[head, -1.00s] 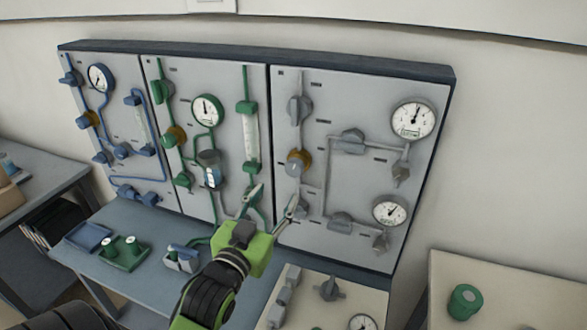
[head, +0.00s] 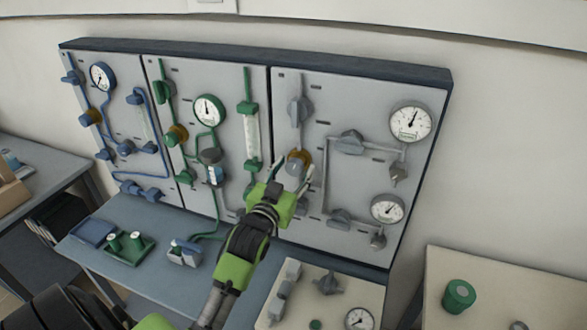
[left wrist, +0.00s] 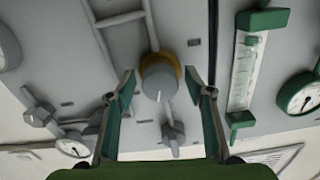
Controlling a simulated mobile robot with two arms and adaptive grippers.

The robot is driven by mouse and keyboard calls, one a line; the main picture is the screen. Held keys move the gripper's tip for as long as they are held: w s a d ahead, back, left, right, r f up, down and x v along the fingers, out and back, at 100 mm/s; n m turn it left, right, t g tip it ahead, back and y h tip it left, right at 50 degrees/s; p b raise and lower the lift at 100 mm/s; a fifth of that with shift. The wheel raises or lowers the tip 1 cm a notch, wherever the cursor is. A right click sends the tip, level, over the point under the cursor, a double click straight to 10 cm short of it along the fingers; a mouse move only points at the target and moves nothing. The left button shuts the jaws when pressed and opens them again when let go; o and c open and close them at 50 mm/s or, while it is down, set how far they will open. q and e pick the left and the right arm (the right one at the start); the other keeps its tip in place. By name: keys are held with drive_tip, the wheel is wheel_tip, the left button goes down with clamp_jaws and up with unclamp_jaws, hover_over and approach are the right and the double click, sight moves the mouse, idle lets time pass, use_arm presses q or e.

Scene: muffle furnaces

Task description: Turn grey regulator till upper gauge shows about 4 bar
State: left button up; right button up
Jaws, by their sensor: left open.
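The grey regulator (head: 297,166) with a brass-coloured collar is on the right, grey panel. My left gripper (head: 290,172) is in front of it, open. In the left wrist view the regulator knob (left wrist: 160,84) lies between the two spread fingertips (left wrist: 160,88), with gaps on both sides. I cannot tell whether the tips reach the knob's depth. The upper gauge (head: 410,122) is at the panel's upper right, its needle pointing up and slightly right; the numbers are too small to read. The lower gauge (head: 387,209) is below it. My right gripper is not in view.
A grey valve (head: 300,110) sits above the regulator, with pipes and more grey valves (head: 350,141) to the right. The green panel (head: 229,88) with a flow tube is to the left. A board with fittings (head: 375,295) lies below. A green tray (head: 128,260) stands on the bench.

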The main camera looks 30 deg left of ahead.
use_arm(q)
drive_tip(key=c, duration=1.1)
drive_tip(key=shift+r+m+p, duration=0.2)
drive_tip(key=shift+m+p, duration=0.5)
drive_tip(key=shift+m, duration=0.3)
drive_tip(key=shift+m+p, duration=0.35)
drive_tip(key=shift+m, duration=0.35)
drive_tip(key=shift+f+m, duration=0.15)
drive_tip(key=shift+m, duration=0.95)
drive_tip(key=o, duration=1.1)
drive_tip(key=shift+s, duration=0.1)
drive_tip(key=v, duration=1.1)
drive_tip(key=shift+s, duration=0.4)
